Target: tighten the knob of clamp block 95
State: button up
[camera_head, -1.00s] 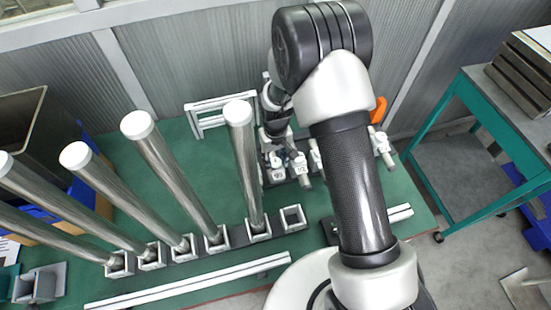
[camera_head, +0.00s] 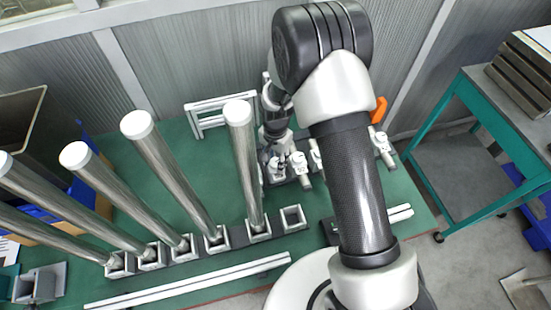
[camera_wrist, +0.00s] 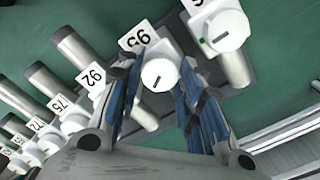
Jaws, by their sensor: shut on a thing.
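Clamp block 95 (camera_wrist: 136,38) shows in the wrist view with its number upside down.
Clamp block 92 (camera_wrist: 91,75) and block 75 (camera_wrist: 62,104) stand close on the left in the wrist view. Another clamp knob (camera_wrist: 227,30) is close on the right. A tall steel post (camera_head: 244,160) stands just left of my gripper in the head view.

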jog(key=m, duration=0.5)
jog(key=shift+m, duration=0.3)
dwell(0.5)
jog(key=o, duration=1.1)
jog(key=shift+c, duration=0.2)
notch_tip(320, 180, up, 12)
jog(key=shift+r, duration=0.1)
notch_tip(320, 180, up, 10)
jog(key=n+t, duration=0.1)
jog(key=n, duration=0.2)
send_over(275, 162)
jog(key=s+d, duration=0.3)
jog(key=s, duration=0.1)
jog(key=s+d+r+n+t, duration=0.1)
jog(key=s+d+r+n, duration=0.1)
jog(key=s, duration=0.5)
jog(key=s+d+r+n+t, duration=0.1)
jog(key=s+d+r+n, duration=0.1)
jog(key=s+r+n, duration=0.2)
jog(key=s+d+r+n+t, duration=0.1)
jog(key=s+d+r+n, duration=0.2)
jog(key=s+r, duration=0.3)
jog(key=s+n, duration=0.1)
jog(key=s, duration=0.3)
jog(key=shift+t, duration=0.3)
